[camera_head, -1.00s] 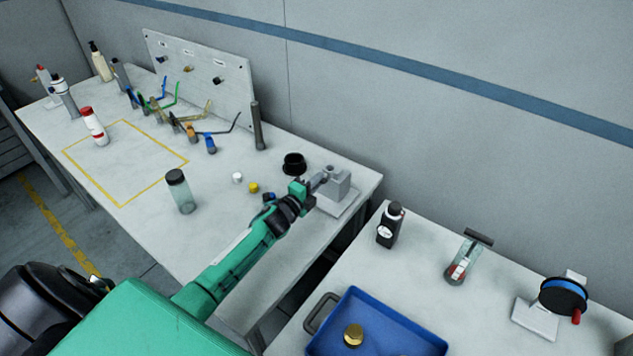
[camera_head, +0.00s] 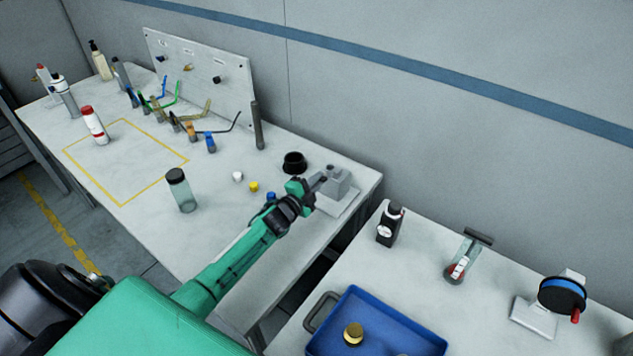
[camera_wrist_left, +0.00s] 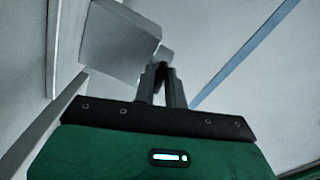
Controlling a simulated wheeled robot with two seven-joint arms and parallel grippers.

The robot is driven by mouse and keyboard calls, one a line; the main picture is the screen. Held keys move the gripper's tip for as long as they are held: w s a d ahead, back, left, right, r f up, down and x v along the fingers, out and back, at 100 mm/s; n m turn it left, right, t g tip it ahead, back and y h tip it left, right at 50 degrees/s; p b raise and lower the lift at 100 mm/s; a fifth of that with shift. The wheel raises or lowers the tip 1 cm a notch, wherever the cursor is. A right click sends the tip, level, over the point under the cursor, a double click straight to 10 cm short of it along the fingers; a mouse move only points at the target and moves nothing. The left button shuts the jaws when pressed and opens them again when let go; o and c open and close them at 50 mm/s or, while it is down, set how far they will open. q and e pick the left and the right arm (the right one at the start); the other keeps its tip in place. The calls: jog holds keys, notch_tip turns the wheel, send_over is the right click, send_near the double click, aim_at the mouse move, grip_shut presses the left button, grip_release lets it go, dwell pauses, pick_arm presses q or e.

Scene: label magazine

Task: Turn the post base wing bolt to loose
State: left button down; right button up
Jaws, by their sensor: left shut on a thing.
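The post base (camera_head: 338,181) is a grey block on a pale plate at the right end of the long table. In the left wrist view its grey block (camera_wrist_left: 118,42) fills the upper left. My left gripper (camera_head: 321,183) reaches the near left side of the block. Its two fingers (camera_wrist_left: 163,72) are close together in the left wrist view, shut on a small grey part at the block's side, which I take for the wing bolt (camera_wrist_left: 163,53). The fingers hide most of that part. My right gripper is not in view.
A black round cup (camera_head: 294,163) stands just behind my left gripper. Small white, yellow and blue caps lie to its left, near a clear jar (camera_head: 181,190). A second table holds a blue tray (camera_head: 420,333) and a black bottle (camera_head: 389,224).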

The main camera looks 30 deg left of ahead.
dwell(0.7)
pick_arm(q)
jog(key=c, duration=1.5)
grip_release()
jog(key=shift+s+a+b, duration=0.35)
jog(key=shift+s+b, duration=0.15)
jog(key=shift+s, duration=1.75)
jog(key=shift+s+a+b, duration=0.3)
jog(key=shift+s+b, duration=0.2)
jog(key=shift+s, duration=1.8)
jog(key=shift+s+a+b, duration=0.35)
jog(key=shift+s+b, duration=0.15)
jog(key=shift+s, duration=1.75)
